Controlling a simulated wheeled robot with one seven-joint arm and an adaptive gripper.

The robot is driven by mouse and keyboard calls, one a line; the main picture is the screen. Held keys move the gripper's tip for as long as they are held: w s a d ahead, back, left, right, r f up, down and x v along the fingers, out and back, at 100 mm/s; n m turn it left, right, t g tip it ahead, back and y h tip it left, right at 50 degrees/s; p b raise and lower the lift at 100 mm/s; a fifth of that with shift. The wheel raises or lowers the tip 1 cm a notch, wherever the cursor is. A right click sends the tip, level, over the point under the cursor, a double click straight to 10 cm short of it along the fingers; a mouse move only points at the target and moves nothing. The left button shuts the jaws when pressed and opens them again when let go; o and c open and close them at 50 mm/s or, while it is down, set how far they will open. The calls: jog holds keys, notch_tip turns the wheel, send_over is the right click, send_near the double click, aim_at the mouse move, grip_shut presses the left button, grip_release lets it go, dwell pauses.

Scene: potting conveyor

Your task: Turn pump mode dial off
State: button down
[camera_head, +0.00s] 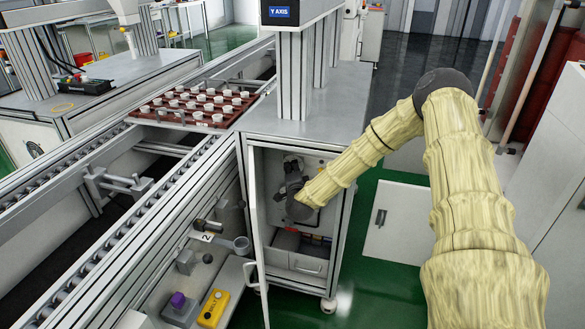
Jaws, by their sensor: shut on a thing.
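The pump panel (271,190) is a pale plate inside the open cabinet (248,175) under the grey column. The way the dial points cannot be seen. My yellow-sleeved arm comes in from the right and covers the panel's right side.
The open cabinet door (256,262) stands just left of the panel. A drawer (306,264) and small items lie below it. A purple-knobbed box (179,306) and a yellow control box (213,308) sit lower left. A conveyor with a red tray (180,124) of white pots runs along the left.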

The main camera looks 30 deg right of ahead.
jog(key=shift+a, duration=0.1)
dwell(0.3)
jog(key=c, duration=1.2)
grip_release()
jog(key=shift+w+f, duration=0.1)
jog(key=v, duration=1.2)
